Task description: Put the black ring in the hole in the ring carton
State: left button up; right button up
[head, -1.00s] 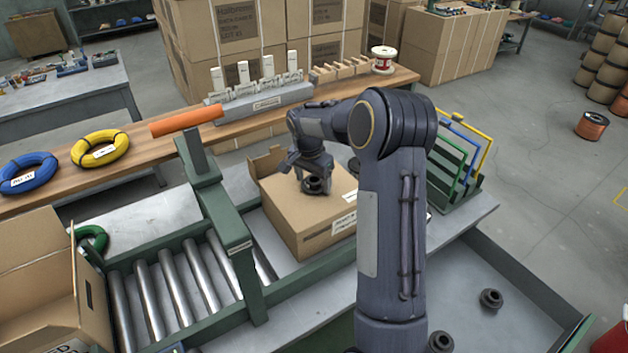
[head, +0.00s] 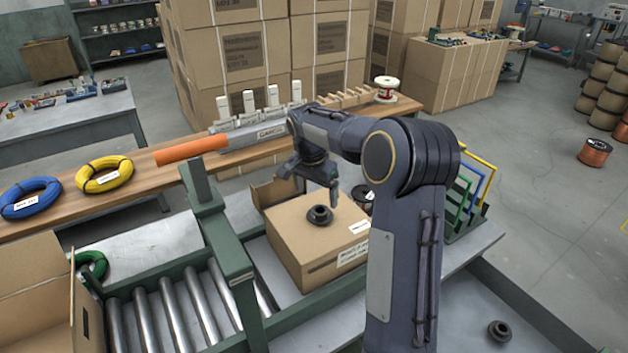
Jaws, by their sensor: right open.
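The ring carton (head: 292,243) is a closed-topped brown box with white labels, standing on the bench beyond the rollers. A black ring (head: 319,215) lies flat on its top with its raised collar upward. No hole shows around the ring, so I cannot tell whether it is seated in one. My right gripper (head: 311,187) is open and empty just above the ring, its fingers apart and clear of it. Another black ring (head: 499,331) lies in the grey tray at lower right. My left gripper is out of view.
An open cardboard box (head: 35,300) is at lower left. A dark spool (head: 361,194) and coloured frames (head: 472,190) stand behind and right of my arm.

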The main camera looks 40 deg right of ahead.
aim_at(314, 212)
jog(key=s+a+r+n+t+y, duration=0.2)
jog(key=s+a+r+n, duration=0.2)
jog(key=s+a+r, duration=0.3)
jog(key=s+a+f+n+t+y, duration=0.1)
jog(key=s+a+f+n, duration=0.1)
jog(key=s+a+n, duration=0.2)
jog(key=s+a+f+n+t+y, duration=0.2)
jog(key=s+a+n, duration=0.3)
jog(key=s+a, duration=0.5)
jog(key=s, duration=0.6)
jog(key=shift+a+f+y, duration=0.25)
jog(key=shift+f+y, duration=0.05)
jog(key=shift+f, duration=0.1)
jog(key=shift+s, duration=0.1)
